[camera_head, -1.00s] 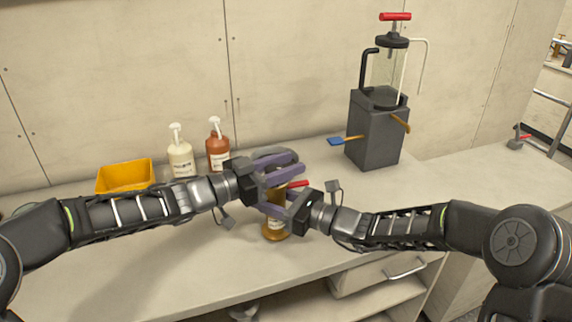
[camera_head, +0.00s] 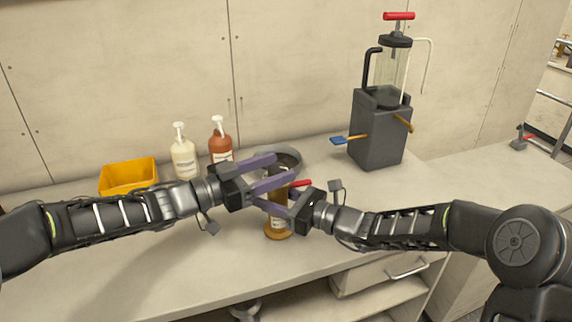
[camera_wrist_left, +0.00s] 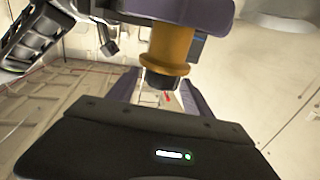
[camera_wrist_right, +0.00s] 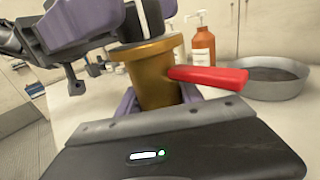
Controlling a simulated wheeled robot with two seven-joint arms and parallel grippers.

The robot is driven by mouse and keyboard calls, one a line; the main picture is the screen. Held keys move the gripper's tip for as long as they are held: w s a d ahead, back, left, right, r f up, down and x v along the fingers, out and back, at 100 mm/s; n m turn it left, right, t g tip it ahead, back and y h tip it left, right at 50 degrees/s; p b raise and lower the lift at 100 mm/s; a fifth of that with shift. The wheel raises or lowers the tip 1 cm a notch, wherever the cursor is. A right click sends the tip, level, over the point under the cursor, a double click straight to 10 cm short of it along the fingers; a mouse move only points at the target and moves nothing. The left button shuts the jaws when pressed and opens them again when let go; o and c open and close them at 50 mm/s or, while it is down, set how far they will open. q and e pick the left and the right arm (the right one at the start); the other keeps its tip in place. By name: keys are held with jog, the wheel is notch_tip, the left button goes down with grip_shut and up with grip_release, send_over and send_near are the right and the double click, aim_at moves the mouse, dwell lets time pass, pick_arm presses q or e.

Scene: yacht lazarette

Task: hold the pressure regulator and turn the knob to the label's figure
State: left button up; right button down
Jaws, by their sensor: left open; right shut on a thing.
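The pressure regulator (camera_head: 278,224) stands upright on the bench, a brass body with a pale label facing front. Its red side lever (camera_head: 300,183) points right. My right gripper (camera_wrist_right: 158,98) is shut on the brass body (camera_wrist_right: 152,77), a finger on either side. In the right wrist view the black knob (camera_wrist_right: 145,22) with a white mark is on top. My left gripper (camera_head: 281,168) is open at knob height, its purple fingers pointing towards the regulator's top. They partly hide the knob in the head view. The label's figure is too small to read.
Behind stand a grey round pan (camera_head: 288,157), a red-brown pump bottle (camera_head: 221,148), a cream pump bottle (camera_head: 184,162) and a yellow bin (camera_head: 128,178). A dark pump unit (camera_head: 378,132) stands at the back right.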

pick_arm(q)
jog(key=v, duration=0.8)
pick_arm(e)
jog(key=c, duration=0.7)
grip_release()
jog(key=shift+d, duration=0.1)
jog(key=v, duration=1.2)
